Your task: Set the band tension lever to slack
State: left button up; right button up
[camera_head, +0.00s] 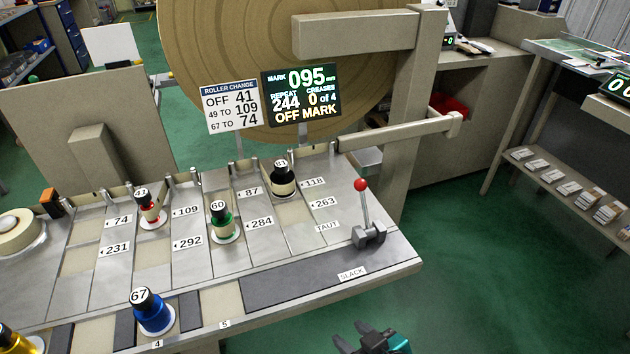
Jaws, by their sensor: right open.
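The band tension lever has a red ball knob (360,185) on a thin metal rod, rising from a grey pivot bracket (368,237) at the right end of the bench. The rod stands nearly upright with a slight lean toward the back left. A TAUT label (327,227) lies left and behind the bracket, and a SLACK label (352,274) lies at the front edge. My right gripper (350,335), dark with teal parts, is at the bottom edge, in front of the bench, apart from the lever. It is open and empty. My left gripper is not in view.
A beige horizontal arm (400,138) extends behind the lever. A display (301,94) reads OFF MARK. Floor right of the bench is clear.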

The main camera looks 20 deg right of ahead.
aim_at(360, 184)
jog(key=k+l+u, duration=0.15)
jog(key=l, duration=0.25)
jog(key=l+u, duration=0.1)
jog(key=l, duration=0.25)
jog(key=k+l+u, duration=0.15)
jog(key=l, duration=0.2)
jog(key=k+l+u, duration=0.15)
jog(key=l, duration=0.2)
jog(key=k, duration=0.05)
